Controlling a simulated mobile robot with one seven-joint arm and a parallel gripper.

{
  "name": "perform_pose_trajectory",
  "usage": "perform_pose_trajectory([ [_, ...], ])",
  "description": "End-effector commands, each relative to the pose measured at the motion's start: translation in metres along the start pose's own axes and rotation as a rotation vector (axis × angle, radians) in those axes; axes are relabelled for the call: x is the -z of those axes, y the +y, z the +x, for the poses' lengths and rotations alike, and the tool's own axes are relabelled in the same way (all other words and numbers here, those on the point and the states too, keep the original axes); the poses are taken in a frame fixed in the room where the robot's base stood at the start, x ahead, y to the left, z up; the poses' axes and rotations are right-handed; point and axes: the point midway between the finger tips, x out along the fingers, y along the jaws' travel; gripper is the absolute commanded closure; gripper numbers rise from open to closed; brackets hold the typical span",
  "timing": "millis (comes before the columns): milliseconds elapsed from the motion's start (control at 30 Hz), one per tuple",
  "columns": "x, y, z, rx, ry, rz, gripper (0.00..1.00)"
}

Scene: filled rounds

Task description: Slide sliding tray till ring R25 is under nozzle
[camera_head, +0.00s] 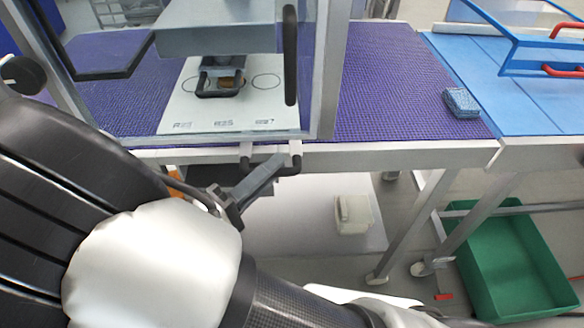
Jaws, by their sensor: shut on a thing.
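The sliding tray (200,113) is a white plate with a row of rings and printed labels, under the machine's grey head. The middle label (224,124) looks like R25; the outer labels are hard to read. A ring outline (265,82) shows at the right, and another partly at the left. A black open-topped holder (220,92) with something brown in it sits at the middle position and hides the ring there. I cannot make out the nozzle tip beneath the grey head (215,38). My gripper (278,166) is shut on the tray's front handle (294,160), below the table edge.
A clear guard with a black handle (290,55) stands in front of the tray. A blue sponge-like block (461,102) lies on the purple mat (385,90) at right. A green crate (510,265) and a pale container (353,214) stand below table height.

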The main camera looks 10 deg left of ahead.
Motion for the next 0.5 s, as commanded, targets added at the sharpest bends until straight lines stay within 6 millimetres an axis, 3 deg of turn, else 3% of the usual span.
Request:
perform_pose_trajectory([
  [433, 0.0028, -0.0004, -0.0036, 0.000, -0.004, -0.004, 1.00],
  [467, 0.0027, -0.0004, -0.0036, 0.000, -0.004, -0.004, 0.84],
  [500, 0.0028, -0.0004, -0.0036, 0.000, -0.004, -0.004, 0.78],
])
